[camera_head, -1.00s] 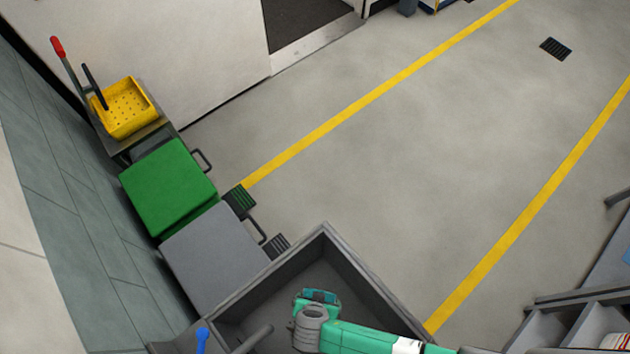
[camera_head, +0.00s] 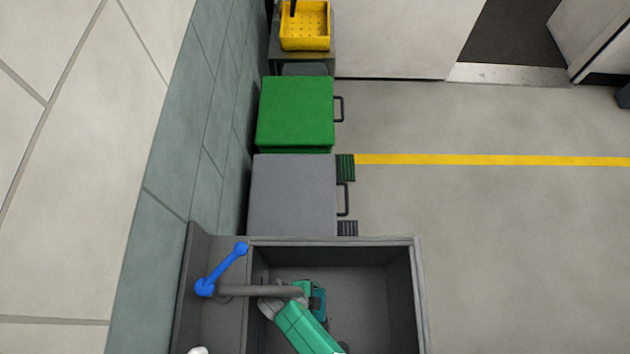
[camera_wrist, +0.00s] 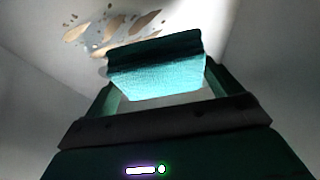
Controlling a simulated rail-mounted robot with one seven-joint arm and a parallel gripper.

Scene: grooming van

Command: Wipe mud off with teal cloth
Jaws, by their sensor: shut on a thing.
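My gripper (camera_head: 316,299) is low inside the grey tub (camera_head: 417,290) in the head view. In the wrist view my gripper (camera_wrist: 158,84) is shut on the teal cloth (camera_wrist: 155,75), which spans between the fingers. Brown mud patches (camera_wrist: 140,24) with small dark specks lie on a pale grey surface just beyond the cloth. Another brown patch (camera_wrist: 78,32) is to their left. The cloth's upper edge overlaps the lower mud in the picture; I cannot tell whether it touches the surface. In the head view my arm hides part of the tub floor, and no mud shows there.
A grey spout (camera_head: 262,290) reaches over the tub above my arm, with a blue lever (camera_head: 222,268) at left. A grey box (camera_head: 292,195), a green box (camera_head: 295,110) and a yellow basket (camera_head: 305,27) line the wall beyond. Open floor (camera_head: 520,250) lies right.

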